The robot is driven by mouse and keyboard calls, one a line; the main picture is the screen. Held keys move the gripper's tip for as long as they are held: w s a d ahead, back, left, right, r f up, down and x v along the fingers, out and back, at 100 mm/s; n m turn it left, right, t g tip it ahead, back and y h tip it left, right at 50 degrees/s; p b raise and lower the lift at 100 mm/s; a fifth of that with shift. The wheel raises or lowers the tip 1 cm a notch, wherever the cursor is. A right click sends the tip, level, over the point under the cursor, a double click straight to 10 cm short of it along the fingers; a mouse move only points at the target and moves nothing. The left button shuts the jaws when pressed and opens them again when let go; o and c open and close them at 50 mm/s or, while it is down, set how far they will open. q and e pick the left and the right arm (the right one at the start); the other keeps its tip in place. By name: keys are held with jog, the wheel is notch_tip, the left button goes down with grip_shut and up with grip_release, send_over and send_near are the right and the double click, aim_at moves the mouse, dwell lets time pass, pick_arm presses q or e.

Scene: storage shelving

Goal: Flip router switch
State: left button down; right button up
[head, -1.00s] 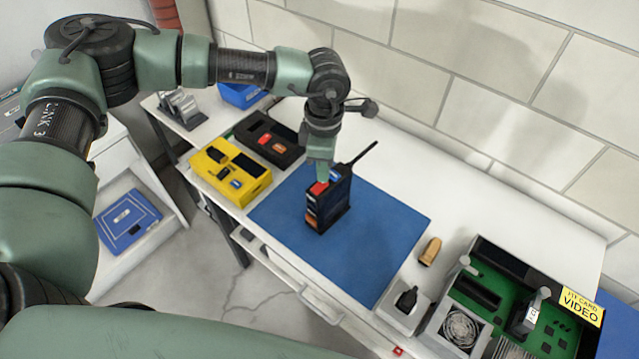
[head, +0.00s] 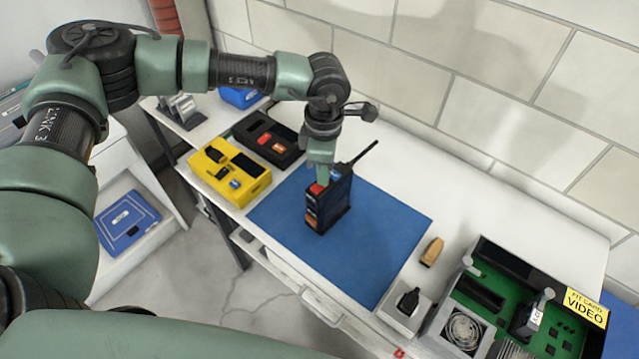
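The router (head: 334,207) is a dark upright box with a black antenna. It stands on a blue mat (head: 376,242) on the white workbench. A red part (head: 317,188) shows on its top edge, and small coloured modules show on its narrow front. My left gripper (head: 321,181) points down at the router's top, right by the red part. Its fingertips overlap the router top, so I cannot tell whether they touch it or whether they are open or shut. I cannot tell which part is the switch. My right gripper is not in view.
A yellow case (head: 229,172) and a black case (head: 268,138) with coloured modules lie left of the mat. An open green circuit-board unit (head: 520,315) is at the right. A tan object (head: 432,252) lies between. The mat's front is clear.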

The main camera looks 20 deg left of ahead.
pick_arm(q)
jog(key=shift+f, duration=0.2)
jog(key=shift+s, duration=0.1)
jog(key=shift+r+p, duration=0.4)
jog(key=shift+r, duration=0.45)
jog(key=shift+r+p, duration=1.15)
jog(key=shift+r, duration=1.6)
